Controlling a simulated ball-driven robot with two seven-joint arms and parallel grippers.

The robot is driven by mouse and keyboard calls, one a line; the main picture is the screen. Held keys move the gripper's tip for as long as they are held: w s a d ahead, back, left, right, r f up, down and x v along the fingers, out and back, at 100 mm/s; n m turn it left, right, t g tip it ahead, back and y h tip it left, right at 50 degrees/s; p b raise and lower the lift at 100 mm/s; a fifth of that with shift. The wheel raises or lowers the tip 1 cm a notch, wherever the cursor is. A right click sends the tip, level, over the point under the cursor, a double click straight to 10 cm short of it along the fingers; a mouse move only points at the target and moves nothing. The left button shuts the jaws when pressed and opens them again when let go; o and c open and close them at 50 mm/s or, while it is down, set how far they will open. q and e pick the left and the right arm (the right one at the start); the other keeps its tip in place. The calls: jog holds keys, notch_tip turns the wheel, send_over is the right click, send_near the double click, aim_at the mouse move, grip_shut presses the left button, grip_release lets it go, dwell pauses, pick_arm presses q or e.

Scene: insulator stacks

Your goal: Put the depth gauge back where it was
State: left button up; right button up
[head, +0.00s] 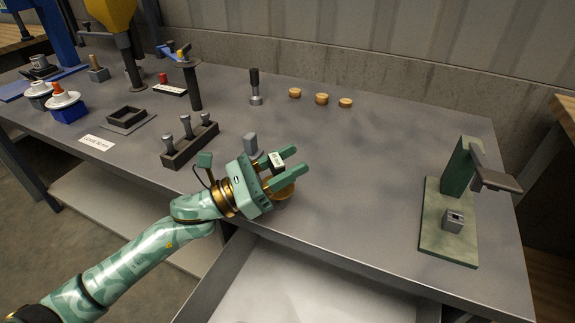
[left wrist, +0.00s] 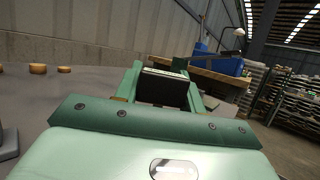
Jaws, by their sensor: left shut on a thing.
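My left gripper (head: 287,169) is shut on a small dark block with a pale marked face, which I take to be the depth gauge (head: 277,160). It is above the front part of the grey table. In the left wrist view the dark gauge (left wrist: 163,90) sits between the two green fingers, its pale face on top. Its lower part is hidden in the head view. My right gripper is not in view.
A rack with pegs (head: 190,145) is to the left. A green press stand (head: 450,220) is at the right. An open drawer (head: 300,285) juts out in front.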

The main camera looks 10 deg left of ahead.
pick_arm(q)
jog(key=o, duration=1.2)
jog(key=shift+o, duration=0.2)
jog(key=shift+r, duration=0.1)
jog(key=v, duration=1.2)
